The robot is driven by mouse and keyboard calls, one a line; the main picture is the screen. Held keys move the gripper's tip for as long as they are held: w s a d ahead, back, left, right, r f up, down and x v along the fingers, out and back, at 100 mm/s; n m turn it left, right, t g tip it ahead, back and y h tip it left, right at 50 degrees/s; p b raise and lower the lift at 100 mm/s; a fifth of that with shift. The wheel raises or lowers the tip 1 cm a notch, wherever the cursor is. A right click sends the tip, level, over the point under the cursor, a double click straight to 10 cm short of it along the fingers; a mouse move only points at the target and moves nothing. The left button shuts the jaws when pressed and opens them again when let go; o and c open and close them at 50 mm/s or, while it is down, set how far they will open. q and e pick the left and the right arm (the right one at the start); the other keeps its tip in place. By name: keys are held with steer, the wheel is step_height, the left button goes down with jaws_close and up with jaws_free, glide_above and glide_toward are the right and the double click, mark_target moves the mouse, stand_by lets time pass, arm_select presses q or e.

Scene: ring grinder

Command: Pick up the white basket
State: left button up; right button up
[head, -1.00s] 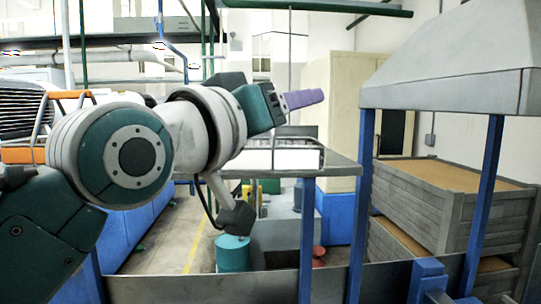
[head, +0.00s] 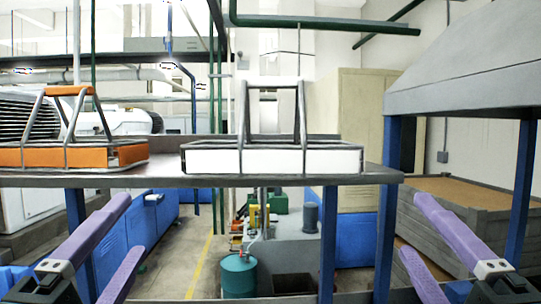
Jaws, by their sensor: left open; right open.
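The white basket (head: 216,160) stands upright on the grey table, right of the middle of its top, with a dark metal frame and a tall handle (head: 273,84). My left gripper (head: 128,237) is at the lower left, below and in front of the table, with its purple fingers apart and nothing between them. My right gripper (head: 415,228) is at the lower right, right of the table's end, also with its purple fingers apart and empty. Both grippers are clear of the basket.
An orange basket (head: 88,157) with a similar handle stands on the grey table (head: 373,173), left of the white one. A blue post (head: 389,200) and a grey hood (head: 470,75) stand at the right. Wooden crates (head: 455,220) are behind them.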

mark_target(177, 180)
arm_select(q)
steer(key=x, duration=1.3)
steer(key=shift+w+r, duration=0.15)
arm_select(e)
steer(key=x, duration=1.3)
steer(key=shift+w+r, duration=0.15)
steer(key=shift+w, duration=0.05)
arm_select(q)
steer(key=shift+w+d, duration=0.2)
arm_select(e)
steer(key=shift+w+a, duration=0.15)
steer(key=shift+a, duration=0.1)
arm_select(q)
steer(key=shift+d, duration=0.55)
arm_select(e)
steer(key=shift+a, duration=0.55)
arm_select(q)
steer(key=shift+d, duration=0.1)
arm_select(e)
steer(key=shift+a, duration=0.1)
